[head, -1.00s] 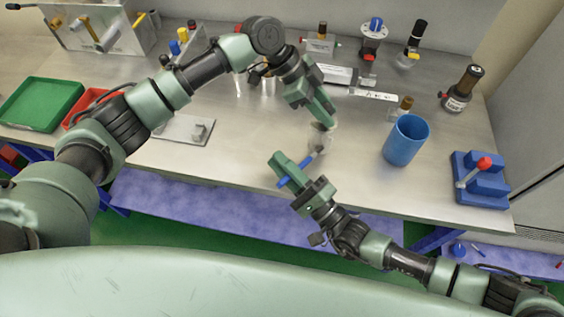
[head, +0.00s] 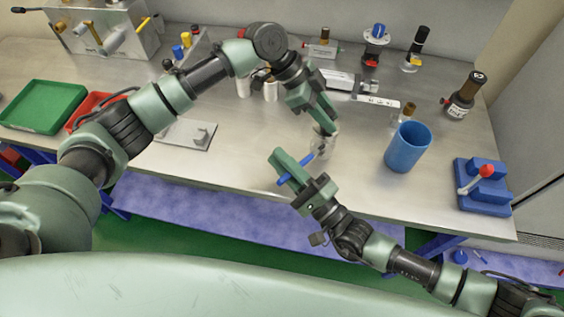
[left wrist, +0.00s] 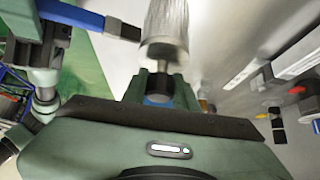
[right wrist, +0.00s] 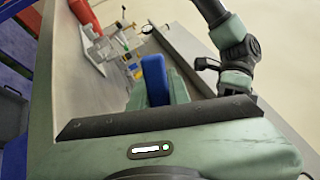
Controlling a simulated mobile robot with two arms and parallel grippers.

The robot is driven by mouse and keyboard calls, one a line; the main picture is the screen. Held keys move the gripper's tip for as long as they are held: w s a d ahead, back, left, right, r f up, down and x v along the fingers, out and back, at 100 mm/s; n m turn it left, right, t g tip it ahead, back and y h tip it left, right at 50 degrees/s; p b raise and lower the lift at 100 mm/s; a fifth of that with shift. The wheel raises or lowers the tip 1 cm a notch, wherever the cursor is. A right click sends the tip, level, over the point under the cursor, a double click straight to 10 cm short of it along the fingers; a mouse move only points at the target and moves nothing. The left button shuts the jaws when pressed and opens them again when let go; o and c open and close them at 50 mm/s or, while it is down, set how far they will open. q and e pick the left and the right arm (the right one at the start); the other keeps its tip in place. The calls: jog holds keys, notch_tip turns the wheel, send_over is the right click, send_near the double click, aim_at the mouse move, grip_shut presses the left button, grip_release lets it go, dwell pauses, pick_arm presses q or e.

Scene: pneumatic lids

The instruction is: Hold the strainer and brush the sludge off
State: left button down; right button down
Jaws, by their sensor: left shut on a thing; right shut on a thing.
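The strainer (head: 327,143) is a pale grey mesh cylinder above the front of the metal bench. My left gripper (head: 328,124) is shut on its upper end. The strainer also shows in the left wrist view (left wrist: 165,22), standing out from the jaws. My right gripper (head: 283,169) is shut on the blue handle of the brush (head: 288,182). The brush's dark head (left wrist: 124,31) is close beside the strainer's side in the left wrist view; I cannot tell whether it touches. The blue handle fills the jaws in the right wrist view (right wrist: 154,78). No sludge can be made out clearly.
A blue cup (head: 405,150) stands right of the strainer. A blue block with a red-knobbed lever (head: 484,188) is at the bench's right front. A grey plate with a hook (head: 180,138), a red tray (head: 88,108) and a green tray (head: 42,105) lie left. Bottles line the back.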

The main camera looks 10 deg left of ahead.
jog(key=shift+r, duration=0.25)
jog(key=shift+f, duration=0.1)
jog(key=shift+f, duration=0.5)
jog(key=shift+f, duration=0.25)
jog(key=shift+f, duration=0.35)
jog(key=shift+f, duration=0.15)
